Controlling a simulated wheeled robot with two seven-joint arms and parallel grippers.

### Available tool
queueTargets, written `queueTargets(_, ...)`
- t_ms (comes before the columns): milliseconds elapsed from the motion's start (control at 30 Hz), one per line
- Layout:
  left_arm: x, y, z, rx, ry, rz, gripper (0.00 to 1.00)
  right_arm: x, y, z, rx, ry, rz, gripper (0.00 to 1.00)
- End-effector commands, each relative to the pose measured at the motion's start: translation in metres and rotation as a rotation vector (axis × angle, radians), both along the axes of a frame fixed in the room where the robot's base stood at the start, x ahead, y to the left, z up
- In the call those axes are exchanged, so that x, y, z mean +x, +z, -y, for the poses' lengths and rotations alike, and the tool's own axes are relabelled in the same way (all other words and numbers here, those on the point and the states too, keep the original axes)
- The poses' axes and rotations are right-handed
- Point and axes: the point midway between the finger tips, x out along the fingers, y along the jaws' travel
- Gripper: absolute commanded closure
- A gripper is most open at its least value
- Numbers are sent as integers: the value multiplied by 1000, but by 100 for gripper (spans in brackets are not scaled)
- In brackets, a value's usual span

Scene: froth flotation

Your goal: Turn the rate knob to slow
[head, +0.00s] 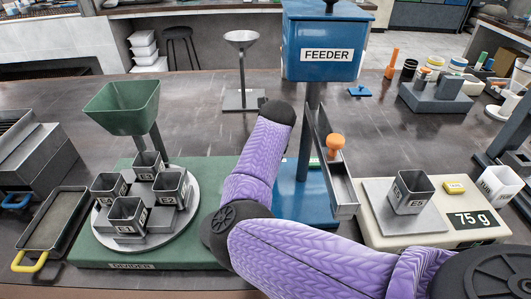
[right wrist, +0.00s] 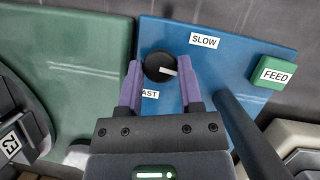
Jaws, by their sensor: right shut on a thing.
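The rate knob (right wrist: 154,66) is round and black with a white pointer, on the blue feeder base (right wrist: 225,75). The pointer points right in the right wrist view, to neither label squarely. The SLOW label (right wrist: 204,41) is above and right of the knob; the FAST label (right wrist: 149,94), partly covered, is below it. My right gripper (right wrist: 161,72) is shut on the knob, one finger on each side. In the head view my purple right arm hides the knob and gripper. The blue feeder (head: 322,40) stands above its base. My left gripper is not in view.
A green FEED button (right wrist: 273,73) is right of the knob. The feeder post (head: 305,140) and chute (head: 335,170) stand close by my arm. The green divider (head: 90,248) with several cups is left; a scale (head: 440,236) reading 75 g is right.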

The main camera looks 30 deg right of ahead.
Motion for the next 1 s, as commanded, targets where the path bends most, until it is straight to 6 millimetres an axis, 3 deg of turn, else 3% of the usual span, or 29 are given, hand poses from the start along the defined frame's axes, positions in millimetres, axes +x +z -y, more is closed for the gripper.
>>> queueTargets(300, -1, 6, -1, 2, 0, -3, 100, 0, 1, 1, 0, 99, 1, 100)
queueTargets(800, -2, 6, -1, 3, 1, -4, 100, 0, 0, 1, 0, 115, 1, 100)
queueTargets(833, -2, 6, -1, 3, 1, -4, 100, 0, 0, 1, 0, 115, 1, 52)
queueTargets(1000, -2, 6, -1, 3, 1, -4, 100, 0, 0, 1, 0, 115, 0, 19)
